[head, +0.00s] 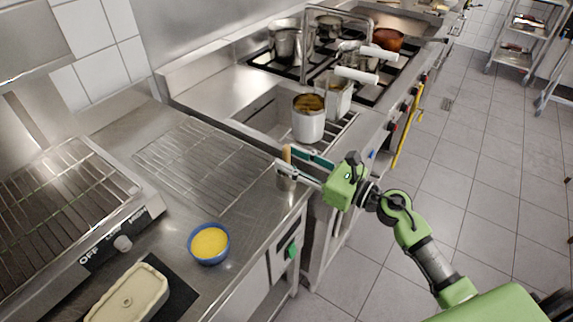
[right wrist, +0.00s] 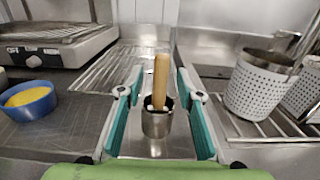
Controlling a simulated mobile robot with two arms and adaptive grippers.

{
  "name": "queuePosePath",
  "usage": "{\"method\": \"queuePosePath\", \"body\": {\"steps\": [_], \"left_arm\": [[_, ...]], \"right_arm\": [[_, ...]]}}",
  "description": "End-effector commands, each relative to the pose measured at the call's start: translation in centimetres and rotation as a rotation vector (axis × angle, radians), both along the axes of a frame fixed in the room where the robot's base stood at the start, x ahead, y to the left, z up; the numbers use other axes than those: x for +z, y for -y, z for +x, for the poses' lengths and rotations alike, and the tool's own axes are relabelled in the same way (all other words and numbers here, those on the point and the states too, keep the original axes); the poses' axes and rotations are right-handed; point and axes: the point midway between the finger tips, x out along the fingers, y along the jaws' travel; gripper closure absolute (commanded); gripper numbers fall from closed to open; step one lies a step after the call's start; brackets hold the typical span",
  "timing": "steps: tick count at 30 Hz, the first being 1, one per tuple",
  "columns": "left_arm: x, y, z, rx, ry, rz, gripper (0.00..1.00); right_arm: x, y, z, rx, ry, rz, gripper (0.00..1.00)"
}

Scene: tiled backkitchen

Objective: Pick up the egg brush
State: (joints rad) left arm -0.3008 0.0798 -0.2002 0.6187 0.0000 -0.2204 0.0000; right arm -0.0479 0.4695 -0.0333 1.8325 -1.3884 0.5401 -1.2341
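The egg brush (head: 287,153) stands upright in a small metal cup (head: 286,183) near the counter's front right corner. Only its wooden handle (right wrist: 160,78) shows clearly; its lower end is hidden in the cup. My right gripper (head: 298,164) is open, with its teal-lined fingers at the brush. In the right wrist view, the handle and cup (right wrist: 156,125) appear between the two spread fingers, with gaps on both sides. My left gripper is not in view.
A wire rack (head: 195,155) lies behind the cup. A blue bowl of yellow contents (head: 210,244) and a loaf-like item in a tray (head: 128,298) are at the front left. A perforated basket (head: 309,124) and stove stand to the right.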

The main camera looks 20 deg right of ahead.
Motion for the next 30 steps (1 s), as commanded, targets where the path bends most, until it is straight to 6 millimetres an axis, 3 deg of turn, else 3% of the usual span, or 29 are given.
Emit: {"method": "queuePosePath", "body": {"steps": [4,12,16,26,30], "left_arm": [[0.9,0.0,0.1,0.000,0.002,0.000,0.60],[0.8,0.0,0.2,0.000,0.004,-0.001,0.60],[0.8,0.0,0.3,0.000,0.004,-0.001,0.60],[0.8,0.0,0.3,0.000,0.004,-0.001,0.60],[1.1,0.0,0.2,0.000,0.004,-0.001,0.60]], "right_arm": [[0.3,-1.0,1.4,-0.001,0.000,0.001,0.67],[0.0,-1.1,1.6,-0.001,0.000,0.000,0.67],[0.0,-1.1,1.6,-0.001,0.000,0.000,1.00],[0.1,-1.1,1.6,-0.001,0.001,-0.001,1.00],[1.4,-1.1,1.6,-0.001,0.003,-0.004,1.00]]}}
